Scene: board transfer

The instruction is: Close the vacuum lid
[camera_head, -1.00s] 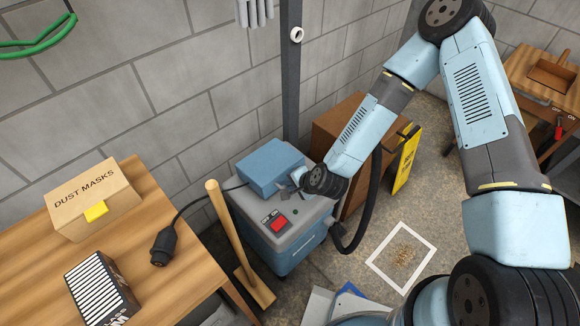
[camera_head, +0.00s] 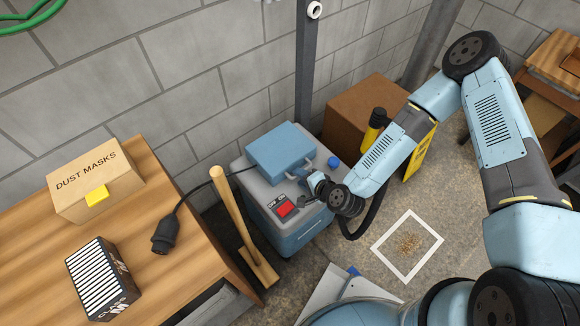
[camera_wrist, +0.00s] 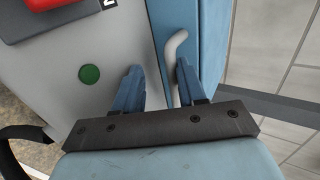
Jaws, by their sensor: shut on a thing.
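The vacuum (camera_head: 290,235) is a grey-topped, blue-sided box on the floor against the wall. Its blue lid (camera_head: 281,150) sits on top at the back, with a bent handle (camera_head: 291,171) on its front side. I cannot tell if the lid lies fully flat. My gripper (camera_head: 308,180) is at the handle's right end, low over the vacuum's top. In the wrist view, the grey handle (camera_wrist: 171,58) runs between the two blue fingers of my gripper (camera_wrist: 158,80), close to the right one. The jaws are shut on the handle, whose lower end is partly hidden.
A red switch (camera_head: 286,208) is on the vacuum's top, with a blue cap (camera_head: 333,162) at the right. A wooden-handled tool (camera_head: 236,215) leans left, beside the workbench (camera_head: 160,285). A brown box (camera_head: 350,112) and yellow sign (camera_head: 420,155) stand right. A white floor frame (camera_head: 376,246) lies in front.

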